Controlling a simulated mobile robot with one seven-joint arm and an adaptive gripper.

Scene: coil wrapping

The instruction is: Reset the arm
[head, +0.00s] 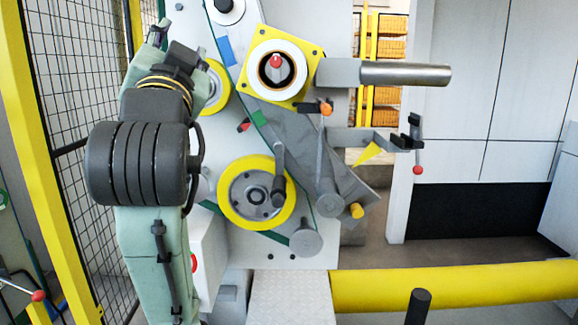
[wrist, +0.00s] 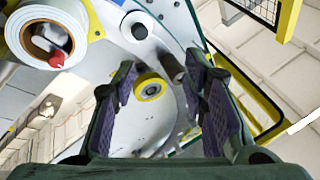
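My arm rises along the left side of the head view, folded upward in front of the wrapping machine (head: 225,145). Beyond the gap I see a small yellow-rimmed roller (wrist: 150,88) and a dark cylinder (wrist: 172,66) on the machine, both apart from the fingers.
A white roll (head: 276,74) on a yellow square plate, a yellow wheel (head: 256,193) and a metal bar (head: 405,74) are on the machine. A yellow-framed mesh fence (head: 75,150) stands close at left. A yellow rail (head: 450,285) crosses the lower right.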

